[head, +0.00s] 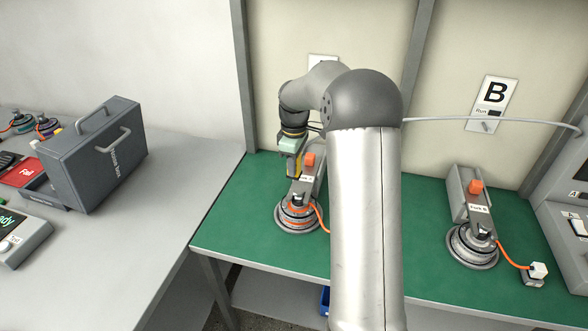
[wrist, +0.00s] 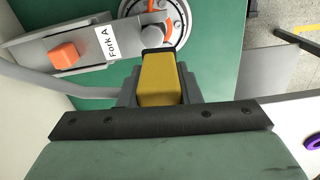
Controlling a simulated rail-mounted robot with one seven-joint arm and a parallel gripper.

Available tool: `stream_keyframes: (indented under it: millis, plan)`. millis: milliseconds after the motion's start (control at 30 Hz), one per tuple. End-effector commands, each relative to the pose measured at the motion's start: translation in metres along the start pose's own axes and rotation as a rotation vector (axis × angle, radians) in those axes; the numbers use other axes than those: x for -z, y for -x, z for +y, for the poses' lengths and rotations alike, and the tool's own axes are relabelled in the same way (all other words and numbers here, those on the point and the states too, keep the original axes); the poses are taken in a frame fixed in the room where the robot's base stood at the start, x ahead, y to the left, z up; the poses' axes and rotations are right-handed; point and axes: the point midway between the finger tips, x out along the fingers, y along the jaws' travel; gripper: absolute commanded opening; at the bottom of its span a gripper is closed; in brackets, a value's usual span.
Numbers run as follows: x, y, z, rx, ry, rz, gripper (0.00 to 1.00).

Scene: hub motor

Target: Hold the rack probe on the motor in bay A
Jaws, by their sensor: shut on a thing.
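The motor in bay A is a round silver and orange hub (head: 297,212) on the green bench, under a grey fork (wrist: 100,45) labelled "Fork A" with an orange block. My gripper (head: 296,160) is above and beside it, pointing down. In the wrist view, my gripper (wrist: 160,88) is shut on a yellow, black-tipped piece, seemingly the rack probe (wrist: 160,76). Its black tip overlaps the rim of the motor (wrist: 172,18) in that view. I cannot tell whether it touches. My arm hides part of bay A and most of its sign (head: 323,62).
To the right, bay B (head: 494,92) holds a similar motor (head: 472,245) with an orange cable to a white plug (head: 539,270). A grey post (head: 418,60) separates the bays. A grey box (head: 95,155) stands on the left table. Green bench top (head: 420,210) is clear between the motors.

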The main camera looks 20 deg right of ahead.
Motion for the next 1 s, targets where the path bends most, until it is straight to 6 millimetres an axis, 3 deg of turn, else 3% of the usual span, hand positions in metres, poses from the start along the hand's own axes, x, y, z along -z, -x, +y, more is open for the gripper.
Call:
stream_keyframes:
  millis: [267, 733, 1000]
  plan:
    - [-0.009, -0.002, 0.011, 0.001, 0.086, 0.003, 0.02]
    - [-0.009, -0.047, 0.011, 0.002, 0.084, 0.002, 0.02]
    - [-0.008, -0.055, 0.011, 0.001, 0.084, 0.003, 0.02]
